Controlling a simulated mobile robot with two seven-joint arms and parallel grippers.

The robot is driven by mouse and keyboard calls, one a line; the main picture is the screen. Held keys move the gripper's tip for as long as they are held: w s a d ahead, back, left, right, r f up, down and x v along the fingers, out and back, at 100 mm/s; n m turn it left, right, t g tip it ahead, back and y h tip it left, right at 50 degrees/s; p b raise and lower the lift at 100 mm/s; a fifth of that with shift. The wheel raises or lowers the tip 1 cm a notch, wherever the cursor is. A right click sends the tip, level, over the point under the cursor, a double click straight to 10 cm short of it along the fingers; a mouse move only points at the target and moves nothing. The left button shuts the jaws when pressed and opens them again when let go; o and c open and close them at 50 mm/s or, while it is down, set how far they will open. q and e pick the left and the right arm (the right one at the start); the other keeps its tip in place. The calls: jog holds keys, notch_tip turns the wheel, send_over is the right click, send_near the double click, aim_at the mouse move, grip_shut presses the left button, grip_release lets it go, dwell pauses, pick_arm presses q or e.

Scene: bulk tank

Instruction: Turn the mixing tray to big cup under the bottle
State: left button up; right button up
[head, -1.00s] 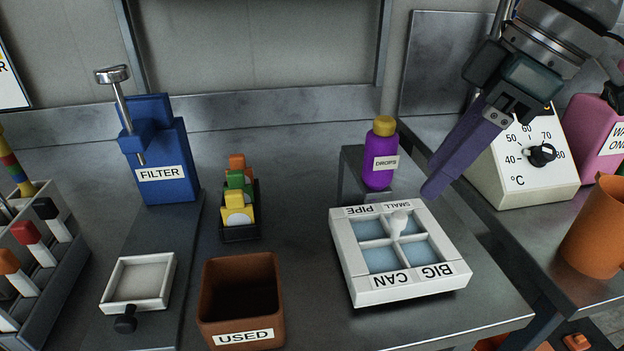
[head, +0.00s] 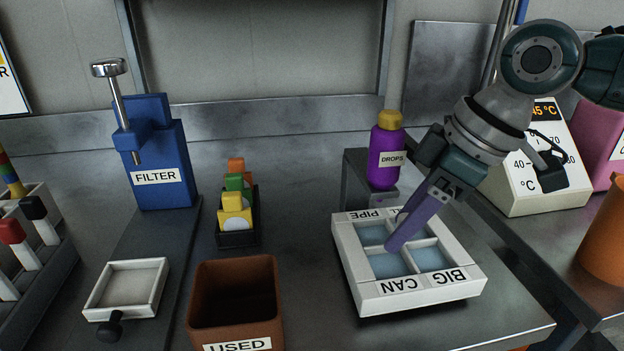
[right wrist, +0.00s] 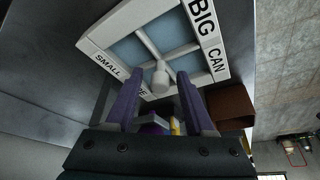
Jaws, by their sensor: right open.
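The white mixing tray (head: 350,268) lies on the metal bench with blue-grey cells. Its near rim reads BIG CAN and its far rim PIPE, with SMALL mostly hidden in the head view. The right wrist view shows the tray (right wrist: 211,37) with SMALL and BIG CAN readable, and its white centre knob (right wrist: 161,78). My right gripper (head: 402,238) is open over the tray's middle, its purple fingers either side of the knob in the right wrist view; contact is unclear. The purple DROPS bottle (head: 386,158), yellow-capped, stands behind the tray. My left gripper is out of view.
The bottle is by a grey stand (head: 355,178) close to my right gripper. A brown USED bin (head: 236,300) is left of the tray. The blue FILTER press (head: 158,150) and a small white tray (head: 125,290) are further left. A temperature box (head: 520,190) is at right.

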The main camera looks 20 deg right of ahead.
grip_shut()
dwell(0.4)
dwell(1.0)
